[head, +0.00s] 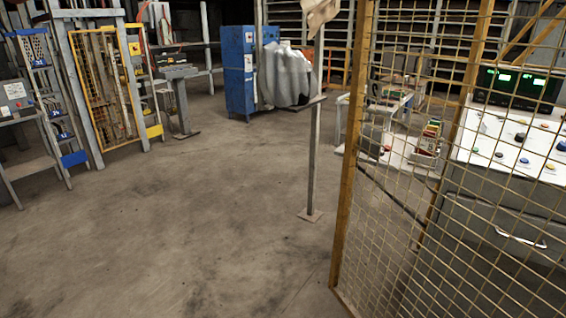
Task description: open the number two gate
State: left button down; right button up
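No number two is readable on anything in view, so I cannot tell which part is the number two gate. A yellow-framed mesh panel (345,165) stands upright close on the right, with wire grid across the right side of the head view. A smaller yellow-framed panel (103,85) stands at the far left among grey posts. Neither of my grippers is in view.
A thin grey post (313,150) on a square foot stands mid-floor. Blue cabinets (238,70) and a grey covered heap (288,78) stand at the back. Ladder-like frames (45,100) line the left. The concrete floor (170,230) at front left and centre is clear.

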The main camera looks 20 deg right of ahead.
aim_at(354, 143)
jog(key=u, duration=0.1)
jog(key=i, duration=1.45)
jog(key=z, duration=0.75)
jog(key=i, duration=0.9)
jog(key=z, duration=0.75)
